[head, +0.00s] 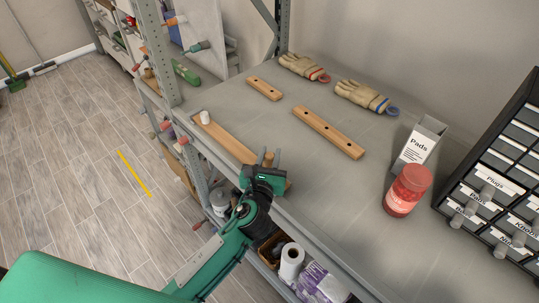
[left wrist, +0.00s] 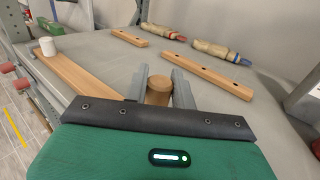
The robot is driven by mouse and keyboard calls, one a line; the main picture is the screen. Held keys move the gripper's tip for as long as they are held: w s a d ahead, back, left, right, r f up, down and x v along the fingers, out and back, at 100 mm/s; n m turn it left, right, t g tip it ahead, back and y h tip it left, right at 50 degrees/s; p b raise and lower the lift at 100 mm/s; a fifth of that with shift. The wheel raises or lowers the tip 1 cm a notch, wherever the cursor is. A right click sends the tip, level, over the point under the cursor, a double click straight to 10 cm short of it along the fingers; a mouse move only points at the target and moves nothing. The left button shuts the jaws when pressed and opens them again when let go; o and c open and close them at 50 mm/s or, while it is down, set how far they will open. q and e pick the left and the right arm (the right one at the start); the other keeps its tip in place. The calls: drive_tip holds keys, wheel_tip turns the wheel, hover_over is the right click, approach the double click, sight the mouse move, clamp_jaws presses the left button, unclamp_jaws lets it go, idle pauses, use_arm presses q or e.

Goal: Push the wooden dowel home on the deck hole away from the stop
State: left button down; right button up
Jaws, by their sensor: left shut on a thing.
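A long wooden board, the deck (head: 232,140), lies along the shelf's front edge; it also shows in the left wrist view (left wrist: 85,75). A white cylinder (head: 205,117) stands upright at its far left end, beside a small dark piece at the board's edge. My left gripper (head: 270,157) is over the near right end, shut on the wooden dowel (left wrist: 158,92). The dowel stands about upright between the two grey fingers, its top showing. Its lower end and the hole under it are hidden by my gripper, so I cannot tell how deep it sits. My right gripper is out of view.
Two other drilled wooden bars (head: 328,132) (head: 264,88) lie farther back, with two work gloves (head: 366,97) (head: 303,67) behind. A red-lidded jar (head: 408,190), a Pads box (head: 420,143) and a drawer cabinet (head: 500,185) stand at right. A rack post (head: 158,50) rises at left.

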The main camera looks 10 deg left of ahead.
use_arm(q)
drive_tip(key=shift+f+b, duration=0.6)
drive_tip(key=shift+f, duration=0.4)
drive_tip(key=shift+f+b, duration=0.85)
drive_tip(key=shift+f, duration=0.45)
drive_tip(key=c, duration=1.1)
unclamp_jaws()
drive_tip(key=s+b, duration=0.3)
drive_tip(key=s, duration=1.1)
drive_tip(key=shift+d+b, duration=0.1)
drive_tip(key=shift+b, duration=0.3)
drive_tip(key=shift+w, duration=0.1)
